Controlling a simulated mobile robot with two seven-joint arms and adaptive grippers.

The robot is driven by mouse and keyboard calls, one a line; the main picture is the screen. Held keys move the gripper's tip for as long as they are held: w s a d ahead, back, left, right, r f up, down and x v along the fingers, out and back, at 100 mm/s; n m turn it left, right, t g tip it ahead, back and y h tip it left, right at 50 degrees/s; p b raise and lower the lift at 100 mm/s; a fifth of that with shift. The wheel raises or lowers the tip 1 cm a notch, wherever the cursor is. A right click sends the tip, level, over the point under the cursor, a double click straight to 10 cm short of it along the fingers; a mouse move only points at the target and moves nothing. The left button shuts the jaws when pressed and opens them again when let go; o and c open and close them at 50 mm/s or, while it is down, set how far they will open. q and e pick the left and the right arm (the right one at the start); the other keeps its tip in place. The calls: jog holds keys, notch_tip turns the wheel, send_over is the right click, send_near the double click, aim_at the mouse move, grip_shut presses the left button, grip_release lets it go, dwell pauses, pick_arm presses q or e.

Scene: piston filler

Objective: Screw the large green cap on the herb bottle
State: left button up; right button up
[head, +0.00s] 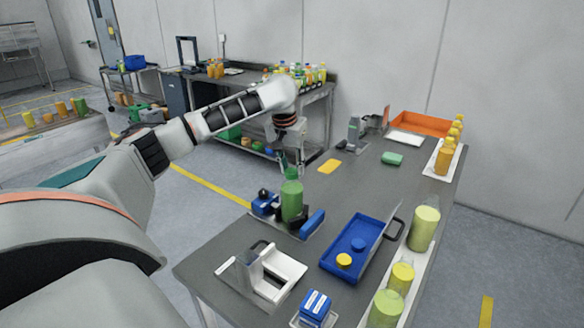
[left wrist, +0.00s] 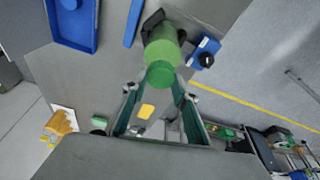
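The herb bottle (head: 292,202) is a green, upright bottle in a small holder on the workbench. The large green cap (head: 291,174) shows at its top; I cannot tell whether it is threaded on. In the left wrist view the green cap (left wrist: 160,74) appears in front of the bottle (left wrist: 163,48), near the fingertips. My left gripper (head: 284,163) is just above and behind the cap, pointing down. My right gripper is not in view.
A blue tray (head: 342,262) with a blue cap and a yellow cap (head: 344,260) lies to the right. A blue clamp part (head: 265,203) and a blue bar (head: 312,224) flank the bottle. Pale green bottles (head: 423,228) stand along the right edge.

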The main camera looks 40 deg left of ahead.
pick_arm(q)
grip_shut()
jog(key=m+h, duration=0.1)
jog(key=m, duration=0.2)
jog(key=m+h, duration=0.1)
jog(key=m, duration=0.3)
jog(key=m+h, duration=0.1)
jog(key=m, duration=0.2)
jog(key=shift+f+m, duration=0.1)
jog(key=shift+m, duration=0.3)
jog(key=m+g, duration=0.1)
jog(key=m, duration=0.3)
jog(key=shift+h, duration=0.3)
jog(key=o, duration=1.3)
grip_release()
jog(key=shift+c, duration=0.2)
